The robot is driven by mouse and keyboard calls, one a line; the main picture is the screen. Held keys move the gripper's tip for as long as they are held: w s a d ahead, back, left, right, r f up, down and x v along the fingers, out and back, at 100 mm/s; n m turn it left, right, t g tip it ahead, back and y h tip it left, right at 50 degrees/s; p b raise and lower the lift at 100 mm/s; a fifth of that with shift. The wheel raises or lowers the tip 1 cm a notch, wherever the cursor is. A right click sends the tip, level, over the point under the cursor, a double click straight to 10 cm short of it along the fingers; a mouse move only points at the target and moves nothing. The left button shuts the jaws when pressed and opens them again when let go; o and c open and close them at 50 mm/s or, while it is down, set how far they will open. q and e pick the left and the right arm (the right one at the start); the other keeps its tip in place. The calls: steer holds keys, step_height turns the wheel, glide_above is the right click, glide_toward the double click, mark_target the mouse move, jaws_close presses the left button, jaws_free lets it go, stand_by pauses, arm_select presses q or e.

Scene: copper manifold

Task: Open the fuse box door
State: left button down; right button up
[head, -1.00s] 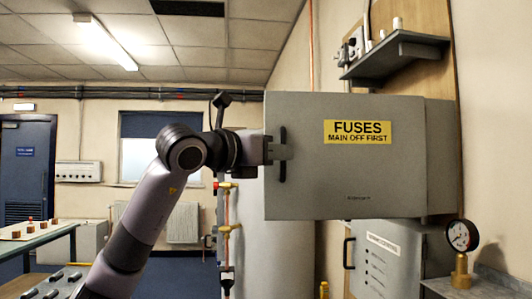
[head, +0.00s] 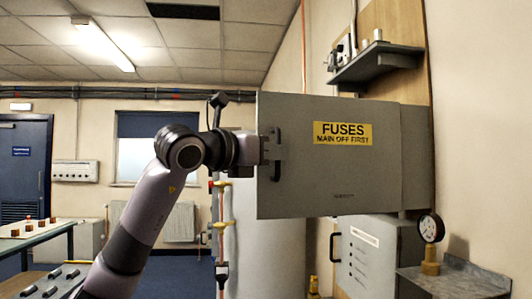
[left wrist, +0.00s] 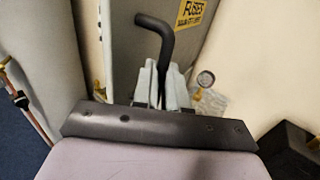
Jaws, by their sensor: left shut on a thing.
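The fuse box door (head: 330,175) is a grey panel with a yellow FUSES label. It stands ajar, its left edge swung out towards me, and hides the inside of the box. A strip of the grey box body (head: 417,160) shows to its right. My left gripper (head: 273,153) is shut on the black door handle (head: 278,175) near the door's left edge. In the left wrist view the bent black handle (left wrist: 163,60) passes between the fingers (left wrist: 163,92). My right gripper is not in view.
A shelf (head: 375,65) hangs above the box. A lower grey cabinet (head: 370,255) and a pressure gauge (head: 431,229) are below it. A pale cylinder (head: 265,255) stands behind and below the door. A table (head: 40,235) is at the far left.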

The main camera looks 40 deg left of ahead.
arm_select(q)
steer(key=shift+w+d, duration=0.1)
steer(key=shift+d, duration=0.15)
steer(key=c, duration=1.6)
jaws_free()
steer(key=o, duration=0.4)
steer(key=shift+w+d, duration=0.2)
steer(key=shift+w, duration=0.05)
steer(key=shift+o, duration=0.2)
steer(key=s+b, duration=0.2)
steer(key=s, duration=0.5)
